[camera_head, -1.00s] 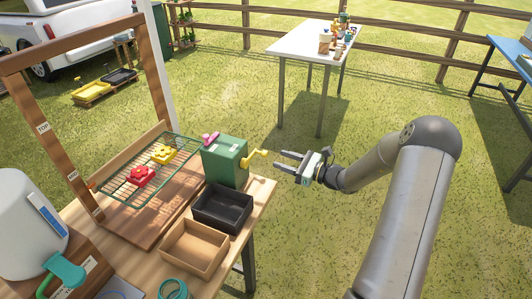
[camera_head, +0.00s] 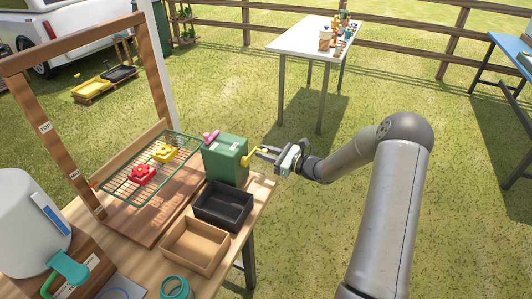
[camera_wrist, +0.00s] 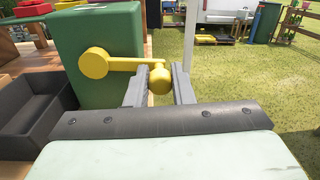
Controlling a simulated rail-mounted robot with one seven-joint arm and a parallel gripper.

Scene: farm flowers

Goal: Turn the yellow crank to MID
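The yellow crank (camera_head: 250,157) is on the right side of the green box (camera_head: 226,163). In the wrist view its round hub (camera_wrist: 94,62) is on the box face, and its arm runs roughly level to the right, ending in a yellow knob (camera_wrist: 160,80). My gripper (camera_head: 262,152) is at the knob end of the crank. In the wrist view my gripper (camera_wrist: 159,88) is open, its two fingers on either side of the knob, with a gap visible at least on the right.
A pink part (camera_head: 211,137) sits on top of the box. A black tray (camera_head: 223,205) and a wooden tray (camera_head: 195,246) stand in front of it. A green wire rack (camera_head: 120,181) with red and yellow flowers is at left. Open grass lies right of the bench.

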